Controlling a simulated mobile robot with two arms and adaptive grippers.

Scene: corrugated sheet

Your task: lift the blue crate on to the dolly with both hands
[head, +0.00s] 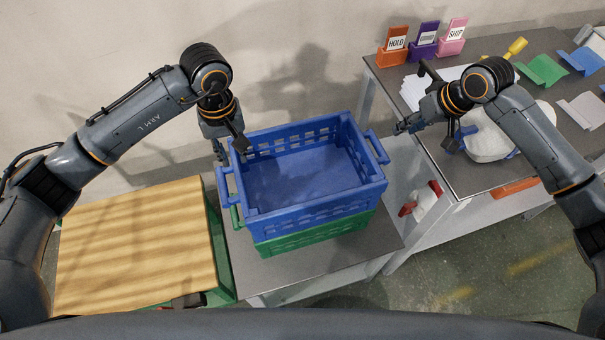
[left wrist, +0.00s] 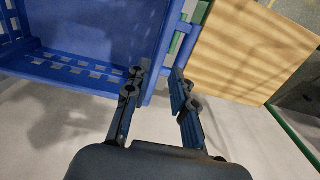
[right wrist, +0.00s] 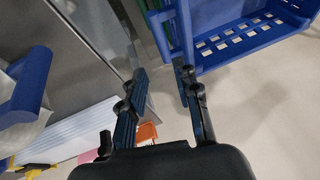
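The blue crate (head: 305,180) is empty and sits stacked on a green crate (head: 315,236) on a grey table. It has a bar handle at its left end (head: 228,186) and one at its right end (head: 377,147). My left gripper (head: 221,158) is open and empty above the crate's back left corner; in the left wrist view its fingers (left wrist: 158,82) are apart near the crate wall. My right gripper (head: 400,128) is open and empty, just right of the right handle; in the right wrist view its fingers (right wrist: 163,80) are apart.
The wooden board (head: 135,245) is lower, left of the table (head: 330,262), and bare. On the right a bench (head: 455,178) holds a white bag (head: 487,138), orange, purple and pink card holders (head: 425,42), and coloured sheets. A wall stands close behind.

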